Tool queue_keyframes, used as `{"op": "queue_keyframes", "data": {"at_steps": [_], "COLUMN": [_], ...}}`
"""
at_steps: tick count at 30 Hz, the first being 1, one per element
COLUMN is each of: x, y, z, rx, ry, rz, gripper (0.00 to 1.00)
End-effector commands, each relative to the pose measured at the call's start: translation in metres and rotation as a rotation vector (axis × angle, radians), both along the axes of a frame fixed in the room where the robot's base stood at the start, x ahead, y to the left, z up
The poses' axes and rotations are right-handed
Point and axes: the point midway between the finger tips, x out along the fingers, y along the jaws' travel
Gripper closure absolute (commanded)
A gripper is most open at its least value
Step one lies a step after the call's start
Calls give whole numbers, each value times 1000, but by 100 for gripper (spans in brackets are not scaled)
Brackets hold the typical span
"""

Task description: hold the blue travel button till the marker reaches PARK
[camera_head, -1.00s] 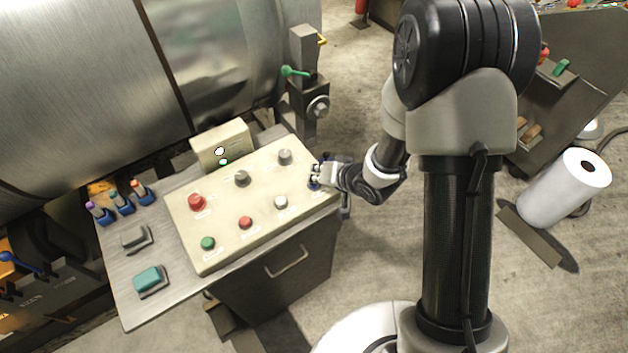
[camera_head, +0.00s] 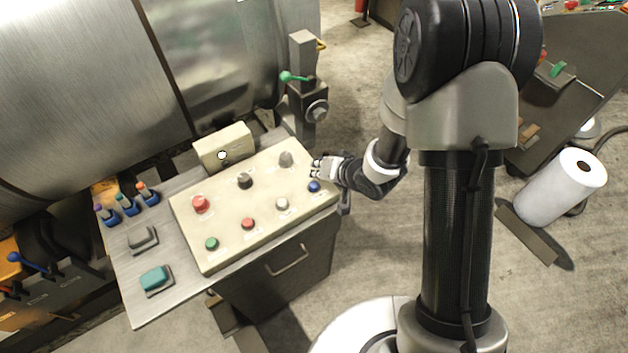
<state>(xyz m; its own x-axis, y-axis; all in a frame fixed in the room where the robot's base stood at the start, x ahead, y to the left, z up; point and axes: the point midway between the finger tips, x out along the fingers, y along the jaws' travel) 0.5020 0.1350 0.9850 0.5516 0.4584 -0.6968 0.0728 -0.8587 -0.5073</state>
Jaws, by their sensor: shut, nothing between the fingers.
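The blue travel button (camera_head: 314,186) sits at the right end of the cream control panel (camera_head: 240,228) and is in plain view. My gripper (camera_head: 315,169) is shut and empty, just above and behind the button in the picture, apparently clear of it. A small cream box (camera_head: 223,147) stands behind the panel and carries a bright white spot (camera_head: 222,155). No green light shows on it. A PARK label is too small to make out, and I cannot tell whether the white spot is the marker.
The panel also has a red button (camera_head: 200,204), a black knob (camera_head: 245,180), a grey knob (camera_head: 286,159), a green button (camera_head: 212,243) and others. A post with a green lever (camera_head: 294,77) stands behind.

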Motion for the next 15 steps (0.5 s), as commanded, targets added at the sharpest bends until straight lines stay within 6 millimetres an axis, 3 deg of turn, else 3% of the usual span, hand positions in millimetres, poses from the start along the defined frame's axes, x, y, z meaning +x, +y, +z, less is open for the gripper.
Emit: {"op": "queue_keyframes", "data": {"at_steps": [1,9,15], "x": [0,0,0], "y": [0,0,0], "z": [10,35,35], "rx": [0,0,0], "ry": [0,0,0], "rz": [0,0,0], "gripper": [100,100,100]}}
